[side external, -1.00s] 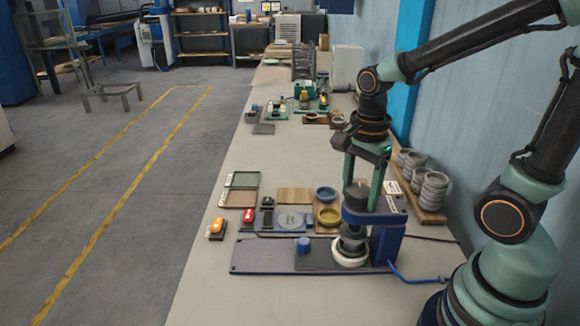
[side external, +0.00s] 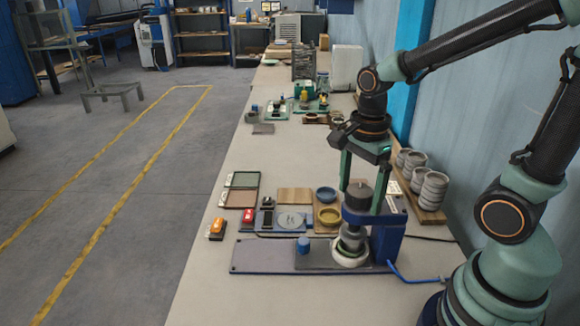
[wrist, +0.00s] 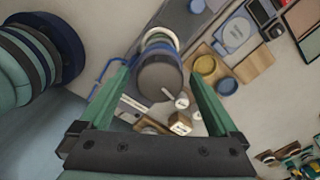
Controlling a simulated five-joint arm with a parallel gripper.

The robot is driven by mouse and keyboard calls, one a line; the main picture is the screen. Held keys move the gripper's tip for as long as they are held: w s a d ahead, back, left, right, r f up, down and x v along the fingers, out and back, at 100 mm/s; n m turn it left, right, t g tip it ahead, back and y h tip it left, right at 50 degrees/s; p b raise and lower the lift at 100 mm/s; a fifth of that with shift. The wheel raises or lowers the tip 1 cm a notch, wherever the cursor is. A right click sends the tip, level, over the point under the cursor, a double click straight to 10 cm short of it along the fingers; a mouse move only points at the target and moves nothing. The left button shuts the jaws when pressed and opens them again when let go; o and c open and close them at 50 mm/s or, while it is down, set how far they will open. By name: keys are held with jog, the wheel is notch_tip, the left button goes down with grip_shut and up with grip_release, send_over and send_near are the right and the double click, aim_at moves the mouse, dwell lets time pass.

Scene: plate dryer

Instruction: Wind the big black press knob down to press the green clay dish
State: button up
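The big black press knob (side external: 358,195) stands upright on top of the blue press (side external: 386,240). It also shows in the wrist view (wrist: 160,78), between my two green fingers. My gripper (side external: 361,200) points down from above, with one finger on each side of the knob. In the wrist view my gripper (wrist: 160,74) shows a gap between each finger and the knob, so it is open. A pale greenish-white round dish (side external: 350,259) sits under the grey press head (side external: 351,240). The press head hides the dish's middle.
A blue knob (side external: 303,244) stands on the dark base plate left of the press. Yellow (side external: 329,216) and blue bowls (side external: 326,195) sit behind it. Stacked grey bowls (side external: 433,190) stand on a board at the right. A blue cable runs right from the press.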

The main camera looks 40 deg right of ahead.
aim_at(350, 193)
notch_tip(350, 193, up, 12)
dwell(0.6)
jog(key=n+t, duration=0.1)
jog(key=n, duration=0.4)
jog(key=a+f+n+t, duration=0.1)
jog(key=n, duration=0.3)
jog(key=f+n+t, duration=0.1)
jog(key=n+t, duration=0.1)
jog(key=n, duration=0.3)
jog(key=shift+w+a+f+n, duration=0.2)
jog(key=shift+w+a+n, duration=0.05)
jog(key=shift+a+n, duration=0.05)
jog(key=n, duration=0.2)
jog(key=n+t, duration=0.1)
jog(key=n, duration=0.2)
jog(key=shift+w+a+f+n+t, duration=0.2)
jog(key=shift+a+f+n+t, duration=0.05)
jog(key=shift+f+n+t, duration=0.1)
